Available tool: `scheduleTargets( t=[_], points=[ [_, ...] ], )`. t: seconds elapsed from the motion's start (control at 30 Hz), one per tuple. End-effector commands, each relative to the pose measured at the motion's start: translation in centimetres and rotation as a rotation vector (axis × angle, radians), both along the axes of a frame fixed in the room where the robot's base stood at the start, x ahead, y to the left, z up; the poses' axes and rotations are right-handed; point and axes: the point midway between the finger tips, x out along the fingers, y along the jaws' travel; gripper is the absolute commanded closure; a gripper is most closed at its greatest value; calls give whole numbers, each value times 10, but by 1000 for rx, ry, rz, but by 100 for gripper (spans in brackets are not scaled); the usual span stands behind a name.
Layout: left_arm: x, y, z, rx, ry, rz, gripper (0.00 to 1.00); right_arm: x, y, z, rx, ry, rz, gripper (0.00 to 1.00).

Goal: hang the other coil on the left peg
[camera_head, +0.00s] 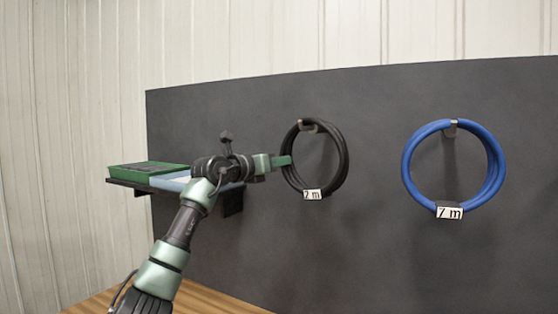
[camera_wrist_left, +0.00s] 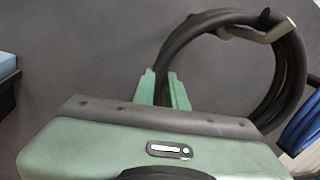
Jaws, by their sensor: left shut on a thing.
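A black coil (camera_head: 345,163) with a white "7 m" tag (camera_head: 312,195) is at the left peg (camera_head: 308,126) on the dark board. The peg passes through the top of the coil, and the wrist view shows the coil's top around the peg (camera_wrist_left: 262,32). My left gripper (camera_head: 287,161) is shut on the left side of the black coil (camera_wrist_left: 290,75); in the wrist view its green fingers (camera_wrist_left: 164,88) are on either side of it. A blue coil (camera_head: 408,165) with a "7 m" tag (camera_head: 449,212) hangs on the right peg (camera_head: 450,128). My right gripper is not in view.
A small shelf (camera_head: 135,185) with a green box (camera_head: 140,172) and a light blue item (camera_head: 170,182) is at the left, behind my left arm. The dark board (camera_head: 380,100) is clear between the coils. A wooden surface (camera_head: 215,302) lies below.

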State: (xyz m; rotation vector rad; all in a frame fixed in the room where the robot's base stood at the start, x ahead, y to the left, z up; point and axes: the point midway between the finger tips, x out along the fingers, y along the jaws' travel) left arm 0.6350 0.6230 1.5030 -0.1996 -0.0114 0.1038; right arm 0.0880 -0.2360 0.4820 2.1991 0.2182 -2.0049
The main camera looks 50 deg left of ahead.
Motion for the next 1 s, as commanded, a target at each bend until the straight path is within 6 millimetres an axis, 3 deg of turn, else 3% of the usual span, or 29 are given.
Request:
scheduleTargets(
  t=[0.47,0.5,0.6,1.0],
  points=[
    [0,0,0,-1,-1,0,100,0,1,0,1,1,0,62],
    [0,0,0,-1,-1,0,84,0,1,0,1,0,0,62],
    [0,0,0,-1,-1,0,62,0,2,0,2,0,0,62],
    [0,0,-3,1,4,0,62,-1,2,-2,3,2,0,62]
  ],
)
